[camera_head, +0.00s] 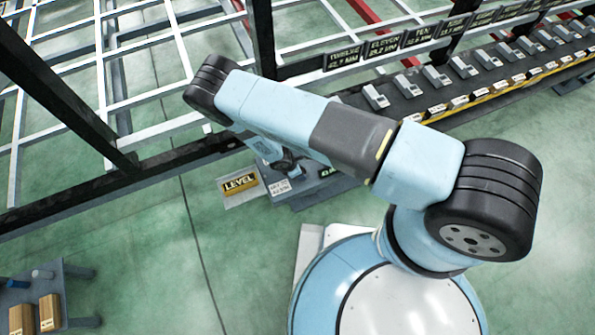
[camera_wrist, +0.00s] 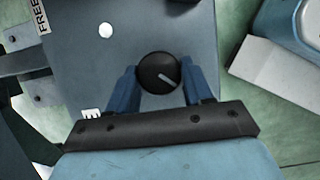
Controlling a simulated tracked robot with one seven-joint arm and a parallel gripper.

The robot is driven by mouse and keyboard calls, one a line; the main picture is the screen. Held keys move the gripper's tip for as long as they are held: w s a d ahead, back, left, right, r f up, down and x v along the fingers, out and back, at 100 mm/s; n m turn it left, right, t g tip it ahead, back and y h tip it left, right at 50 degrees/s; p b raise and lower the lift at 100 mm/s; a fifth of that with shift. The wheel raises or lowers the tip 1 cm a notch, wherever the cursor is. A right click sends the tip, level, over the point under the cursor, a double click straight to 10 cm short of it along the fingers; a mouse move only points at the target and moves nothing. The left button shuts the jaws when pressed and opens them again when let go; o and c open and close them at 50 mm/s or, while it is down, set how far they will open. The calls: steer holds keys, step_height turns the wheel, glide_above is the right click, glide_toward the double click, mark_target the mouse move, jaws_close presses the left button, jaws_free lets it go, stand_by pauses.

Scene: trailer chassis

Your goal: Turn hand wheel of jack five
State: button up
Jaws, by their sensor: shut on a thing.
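A round black knob (camera_wrist: 157,71) with a pale pointer line sits on a blue-grey panel (camera_wrist: 85,65) in the wrist view. The pointer line slants down to the right. My gripper (camera_wrist: 160,73) has its two blue fingers on either side of the knob and is shut on it. A "FREE" label (camera_wrist: 42,16) and a white round spot (camera_wrist: 105,31) are on the panel above and left of the knob. No jack number reads clearly near the knob. In the head view my arm largely covers this spot.
A yellow "LEVEL" sign (camera_head: 239,184) and a small white card (camera_head: 279,187) stand near the arm's end. A dark frame with white bars (camera_head: 70,100) fills the left. Plates such as "TEN" (camera_head: 421,37) line a rail with several grey units.

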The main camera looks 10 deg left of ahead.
steer(key=shift+s+f, duration=0.15)
steer(key=shift+s, duration=0.15)
steer(key=o, duration=0.7)
steer(key=shift+d, duration=0.1)
steer(key=o, duration=0.3)
steer(key=shift+w, duration=0.1)
steer(key=shift+w, duration=0.1)
steer(key=v, duration=1.4)
steer(key=shift+f, duration=0.1)
